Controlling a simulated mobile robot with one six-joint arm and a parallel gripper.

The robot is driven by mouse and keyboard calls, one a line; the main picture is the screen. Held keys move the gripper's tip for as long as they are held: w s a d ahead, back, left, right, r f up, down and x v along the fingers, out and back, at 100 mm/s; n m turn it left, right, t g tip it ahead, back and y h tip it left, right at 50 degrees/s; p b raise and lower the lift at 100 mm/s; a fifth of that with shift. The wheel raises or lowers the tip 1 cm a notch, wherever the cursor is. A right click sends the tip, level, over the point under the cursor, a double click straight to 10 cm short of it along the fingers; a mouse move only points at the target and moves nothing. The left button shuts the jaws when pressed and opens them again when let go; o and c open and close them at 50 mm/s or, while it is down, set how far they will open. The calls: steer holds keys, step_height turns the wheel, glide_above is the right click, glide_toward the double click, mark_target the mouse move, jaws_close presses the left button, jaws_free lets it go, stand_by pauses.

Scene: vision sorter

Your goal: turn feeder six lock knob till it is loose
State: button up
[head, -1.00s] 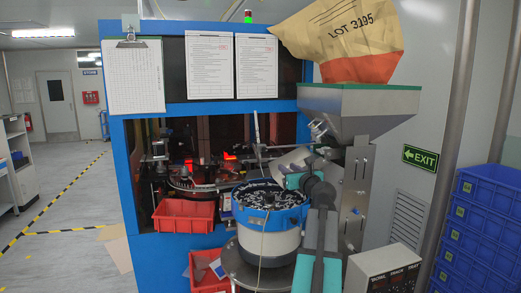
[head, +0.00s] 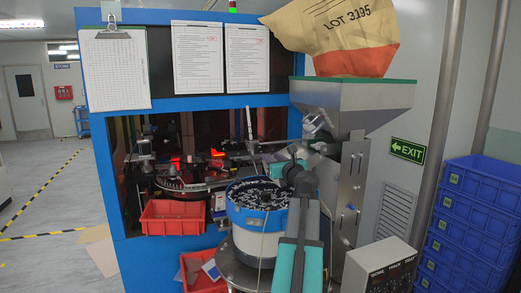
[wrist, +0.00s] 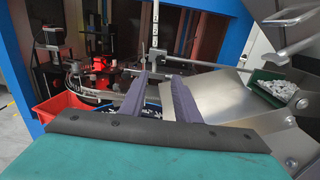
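My gripper (wrist: 158,82) shows in the wrist view as two dark purple fingers, apart with nothing between them, above the bowl feeder's dark parts. In the head view my arm hides most of it. The bowl feeder (head: 244,219) has a blue rim and white body. Behind it stands a thin upright post (head: 249,125), seen in the wrist view with a clamp and crossbar (wrist: 186,60) just beyond my fingers. A small knob (head: 351,206) is on the steel hopper stand at right. No label shows which knob is feeder six's lock knob. No finger visibly touches a knob.
A steel hopper (head: 352,100) bears a LOT 3195 bag (head: 340,30). A metal chute (wrist: 212,92) lies close right of my fingers. A red bin (head: 172,217) is left of the bowl. Blue crates (head: 465,215) stand right. The left floor is open.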

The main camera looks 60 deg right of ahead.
mark_target(259, 147)
steer(key=p+x, duration=0.3)
steer(key=x, duration=0.8)
steer(key=shift+d+r+p, duration=0.1)
steer(key=shift+d+p, duration=0.05)
steer(key=shift+p, duration=0.15)
steer(key=shift+p+x, duration=0.35)
steer(key=shift+x, duration=0.8)
steer(key=c, duration=0.6)
steer(key=shift+d, duration=0.25)
jaws_close()
steer(key=shift+a, duration=0.25)
